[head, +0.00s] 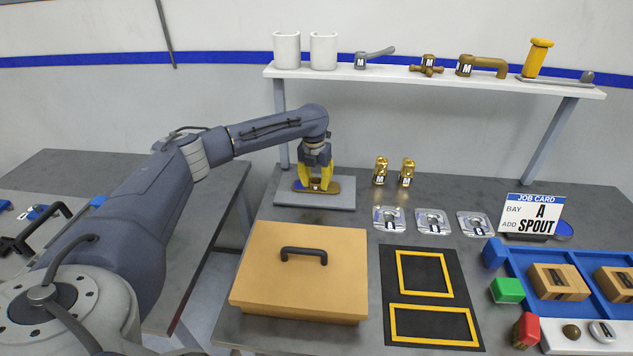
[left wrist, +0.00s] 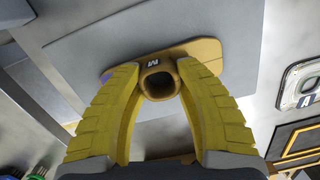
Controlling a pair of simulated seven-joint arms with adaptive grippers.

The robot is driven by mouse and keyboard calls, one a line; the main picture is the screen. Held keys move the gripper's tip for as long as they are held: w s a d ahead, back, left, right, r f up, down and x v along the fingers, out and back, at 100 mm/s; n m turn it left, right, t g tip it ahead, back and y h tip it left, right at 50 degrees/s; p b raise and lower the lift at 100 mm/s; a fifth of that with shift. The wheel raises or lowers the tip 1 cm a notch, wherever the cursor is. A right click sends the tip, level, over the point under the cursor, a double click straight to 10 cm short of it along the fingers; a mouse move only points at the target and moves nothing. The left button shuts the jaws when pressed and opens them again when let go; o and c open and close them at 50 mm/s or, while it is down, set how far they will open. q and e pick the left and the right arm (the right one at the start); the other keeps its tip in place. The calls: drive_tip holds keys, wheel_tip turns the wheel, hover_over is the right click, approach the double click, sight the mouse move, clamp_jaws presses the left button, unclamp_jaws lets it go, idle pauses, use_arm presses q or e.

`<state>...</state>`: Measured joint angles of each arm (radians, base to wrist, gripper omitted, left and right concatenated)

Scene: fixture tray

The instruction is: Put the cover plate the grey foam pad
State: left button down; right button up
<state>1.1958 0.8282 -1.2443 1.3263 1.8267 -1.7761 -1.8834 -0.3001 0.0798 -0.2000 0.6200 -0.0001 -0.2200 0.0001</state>
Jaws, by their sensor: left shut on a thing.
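The cover plate (head: 331,187) is a long, round-ended brass-coloured plate with an M label and a raised hollow collar. It lies flat over the grey foam pad (head: 340,200), on it or just above it; I cannot tell which. My left gripper (head: 316,187) points down with its yellow fingers shut on the collar. In the left wrist view, the plate (left wrist: 205,49) shows with its collar between the fingertips (left wrist: 160,85), and the pad (left wrist: 100,45) spreads behind it. The fingers hide parts of the plate. My right gripper is not in view.
Two brass fittings (head: 380,171) and several silver plates (head: 433,222) stand right of the pad. A tan lidded box (head: 265,280) with a black handle is in front. A shelf (head: 430,79) with taps and white cups spans the back. A job card (head: 531,213) stands right.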

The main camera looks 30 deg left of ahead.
use_arm(q)
drive_tip(key=c, duration=0.9)
unclamp_jaws()
wheel_tip(320, 180, up, 12)
drive_tip(key=s, duration=0.1)
